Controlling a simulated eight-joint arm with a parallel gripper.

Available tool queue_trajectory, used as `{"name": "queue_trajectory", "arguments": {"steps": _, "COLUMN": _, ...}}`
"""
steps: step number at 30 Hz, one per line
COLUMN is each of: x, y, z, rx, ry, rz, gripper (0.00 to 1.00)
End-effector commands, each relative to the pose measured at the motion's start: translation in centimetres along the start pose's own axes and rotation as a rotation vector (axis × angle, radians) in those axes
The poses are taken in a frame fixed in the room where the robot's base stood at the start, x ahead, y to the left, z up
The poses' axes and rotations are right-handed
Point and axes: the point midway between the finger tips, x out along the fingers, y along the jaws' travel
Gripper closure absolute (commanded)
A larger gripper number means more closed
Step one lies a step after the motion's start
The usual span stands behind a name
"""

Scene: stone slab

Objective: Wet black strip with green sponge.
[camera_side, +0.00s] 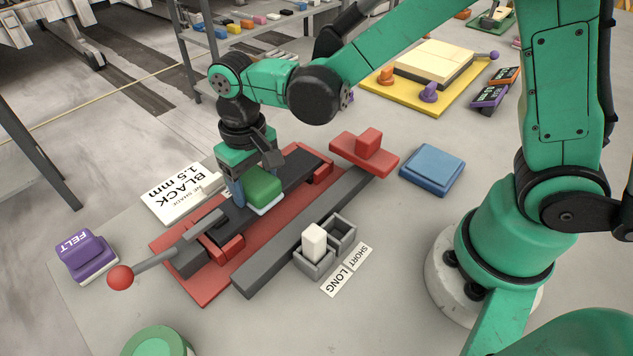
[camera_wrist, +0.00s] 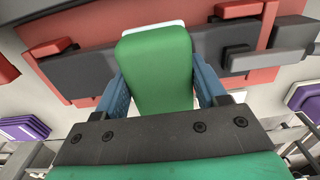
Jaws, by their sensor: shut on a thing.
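The green sponge (camera_side: 262,186) has a white underside and is held between the blue fingers of my gripper (camera_side: 253,190). In the wrist view the sponge (camera_wrist: 157,70) fills the space between both fingers of my gripper (camera_wrist: 160,90). The black strip (camera_side: 297,172) lies along a red clamping base (camera_side: 200,287), held by red clamps near both ends. The sponge is over the middle of the strip; I cannot tell whether its white face touches it. The strip also shows in the wrist view (camera_wrist: 85,72), running behind the sponge.
A purple FELT block (camera_side: 86,258) stands left, near a red-knobbed lever (camera_side: 121,277). A grey bar (camera_side: 257,272) and a two-slot holder (camera_side: 314,268) with a white block (camera_side: 314,241) lie in front. A red-handled block (camera_side: 364,150) and blue pad (camera_side: 431,168) are right.

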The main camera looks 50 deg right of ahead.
Motion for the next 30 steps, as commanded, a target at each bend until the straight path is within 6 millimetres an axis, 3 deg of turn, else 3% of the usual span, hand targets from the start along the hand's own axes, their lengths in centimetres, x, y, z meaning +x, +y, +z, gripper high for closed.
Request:
{"name": "queue_trajectory", "arguments": {"steps": 22, "x": 0.1, "y": 5.3, "z": 0.0, "rx": 0.003, "ry": 0.0, "rz": 0.002, "gripper": 0.77}}
{"name": "queue_trajectory", "arguments": {"steps": 30, "x": 0.1, "y": 4.7, "z": 0.0, "rx": 0.0, "ry": 0.0, "rz": 0.003, "gripper": 0.77}}
